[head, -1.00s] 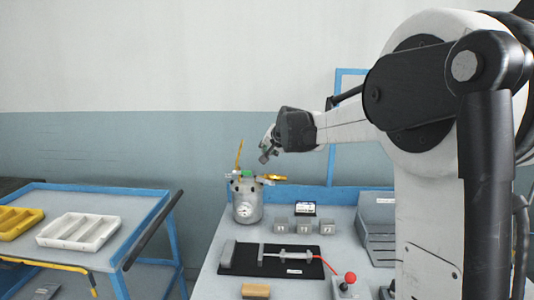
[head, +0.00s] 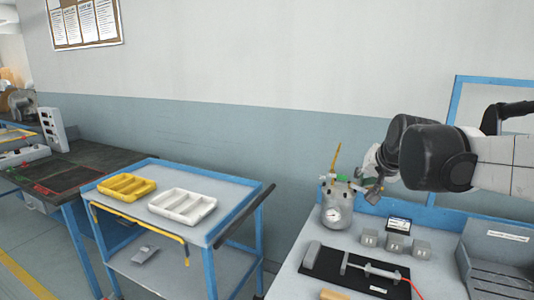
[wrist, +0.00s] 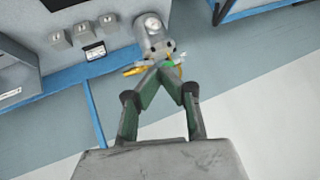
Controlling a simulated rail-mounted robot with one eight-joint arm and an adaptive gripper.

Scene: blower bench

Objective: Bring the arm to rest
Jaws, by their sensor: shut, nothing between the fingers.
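My gripper (head: 373,193) is in the head view at the right, just right of the top of a grey metal canister (head: 336,216) with a round dial, a green part and yellow handles. In the wrist view my gripper (wrist: 165,70) has its two green-grey fingers drawn together at the tips, with nothing between them. Behind the tips there, the canister (wrist: 152,32) overlaps them in the picture; I cannot tell the gap. The canister stands upright on the grey bench (head: 294,285). My arm reaches in from the right.
Grey blocks (head: 396,243) and a small display (head: 399,223) stand right of the canister. A black mat (head: 325,265) holds a metal fixture. A blue-framed cart (head: 215,228) with a yellow tray (head: 127,186) and a white tray (head: 182,205) is left, across a gap.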

